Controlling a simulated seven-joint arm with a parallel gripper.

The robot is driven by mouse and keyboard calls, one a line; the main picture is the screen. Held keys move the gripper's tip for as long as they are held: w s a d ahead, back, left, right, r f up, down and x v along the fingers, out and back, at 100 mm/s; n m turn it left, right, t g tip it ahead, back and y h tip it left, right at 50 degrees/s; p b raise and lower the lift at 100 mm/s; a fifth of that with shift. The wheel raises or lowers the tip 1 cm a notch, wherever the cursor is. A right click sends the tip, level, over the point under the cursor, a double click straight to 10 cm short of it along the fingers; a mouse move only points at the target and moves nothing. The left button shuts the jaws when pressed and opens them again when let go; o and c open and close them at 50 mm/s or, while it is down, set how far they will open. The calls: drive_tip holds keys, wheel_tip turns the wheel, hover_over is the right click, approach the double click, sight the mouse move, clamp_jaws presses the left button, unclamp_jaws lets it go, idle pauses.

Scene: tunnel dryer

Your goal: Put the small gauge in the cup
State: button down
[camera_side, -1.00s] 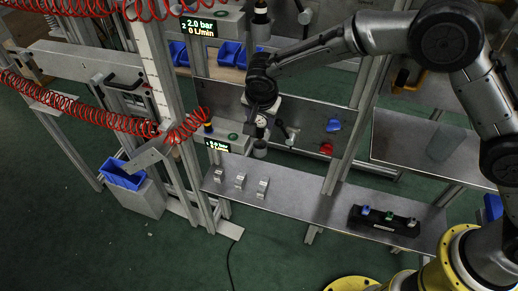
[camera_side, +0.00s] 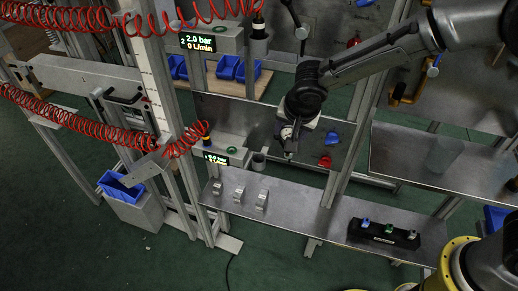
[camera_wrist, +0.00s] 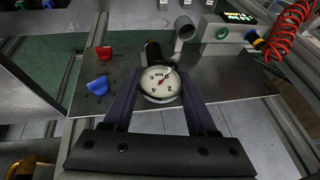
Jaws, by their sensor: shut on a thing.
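The small gauge (camera_wrist: 159,83), with a round white dial and dark body, is between the fingers of my gripper (camera_wrist: 158,90) in the wrist view. My gripper is shut on it. In the side view my gripper (camera_side: 289,150) hangs over the steel surface, to the right of the cup (camera_side: 259,161). The cup is a small grey cylinder beside the lower display unit. In the wrist view the cup (camera_wrist: 184,28) is beyond the gauge and slightly right, apart from it. I cannot see into its bottom.
A blue handle (camera_side: 332,138) and a red handle (camera_side: 325,161) are right of my gripper. The lower display unit (camera_side: 217,157) and red coiled hose (camera_side: 186,140) are on the left. Several metal clips (camera_side: 239,193) and a black holder (camera_side: 384,236) occupy the front bench.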

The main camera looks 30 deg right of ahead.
drive_tip(key=shift+w+a+f, duration=0.6)
drive_tip(key=shift+w+f, duration=0.9)
drive_tip(key=shift+f, duration=0.35)
drive_tip(key=shift+w+a+f, duration=0.65)
drive_tip(key=shift+w+f, duration=0.85)
drive_tip(key=shift+f, duration=0.3)
drive_tip(key=shift+w+a+f, duration=0.6)
drive_tip(key=shift+w+f, duration=0.9)
drive_tip(key=shift+f, duration=0.35)
drive_tip(key=shift+f, duration=0.15)
drive_tip(key=shift+c, duration=1)
unclamp_jaws()
